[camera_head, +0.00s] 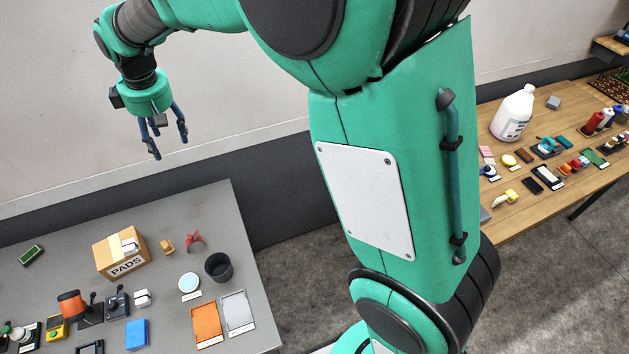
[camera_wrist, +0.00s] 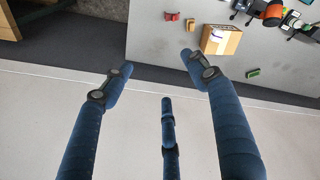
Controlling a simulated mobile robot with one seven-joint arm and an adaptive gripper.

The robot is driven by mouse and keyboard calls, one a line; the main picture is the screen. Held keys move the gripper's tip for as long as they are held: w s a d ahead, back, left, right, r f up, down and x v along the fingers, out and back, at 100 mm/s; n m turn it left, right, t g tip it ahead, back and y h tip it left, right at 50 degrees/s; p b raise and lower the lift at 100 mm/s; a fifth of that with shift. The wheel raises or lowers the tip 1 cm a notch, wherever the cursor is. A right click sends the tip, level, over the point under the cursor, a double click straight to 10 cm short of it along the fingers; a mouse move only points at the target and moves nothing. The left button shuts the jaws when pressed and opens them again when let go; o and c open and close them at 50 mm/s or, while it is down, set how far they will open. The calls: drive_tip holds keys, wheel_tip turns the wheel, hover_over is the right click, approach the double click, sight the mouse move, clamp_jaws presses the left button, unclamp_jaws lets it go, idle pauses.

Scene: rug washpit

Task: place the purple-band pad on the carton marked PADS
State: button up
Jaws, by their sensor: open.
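The carton marked PADS (camera_head: 122,263) stands on the grey table at the left, its label facing front. It also shows in the wrist view (camera_wrist: 230,44) near the top. A small whitish item (camera_head: 129,245) lies on its top. Another small whitish item (camera_head: 142,298) lies on the table in front of the carton. My gripper (camera_head: 168,148) is open and empty, raised above and behind the table near the wall. Its spread fingers show in the wrist view (camera_wrist: 158,74).
The grey table (camera_head: 85,233) also holds a dark cup (camera_head: 218,267), an orange tray (camera_head: 206,325), a grey tray (camera_head: 238,312), a blue block (camera_head: 136,334) and an orange-topped device (camera_head: 72,304). A wooden table (camera_head: 520,215) with a white jug (camera_head: 513,114) stands right.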

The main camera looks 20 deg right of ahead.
drive_tip(key=s+d+r+m+t, duration=0.1)
drive_tip(key=s+d+r+m, duration=0.1)
drive_tip(key=s+d+r, duration=0.4)
drive_tip(key=s+d+r+m, duration=0.1)
drive_tip(key=s+d+m, duration=0.1)
drive_tip(key=s+d, duration=0.45)
drive_tip(key=s+d+r+m+t, duration=0.15)
drive_tip(key=s+d+r, duration=0.25)
drive_tip(key=d, duration=0.4)
drive_tip(key=s+d+f+m, duration=0.2)
drive_tip(key=s+d, duration=0.3)
drive_tip(key=s, duration=0.4)
drive_tip(key=s+d+f+m+t+h, duration=0.1)
drive_tip(key=s+d+m, duration=0.2)
drive_tip(key=s+d, duration=0.3)
drive_tip(key=s, duration=0.4)
drive_tip(key=shift+s+f+m, duration=0.25)
drive_tip(key=shift+f+m, duration=0.1)
drive_tip(key=shift+d, duration=0.1)
wheel_tip(320, 180, down, 15)
drive_tip(key=b, duration=1.5)
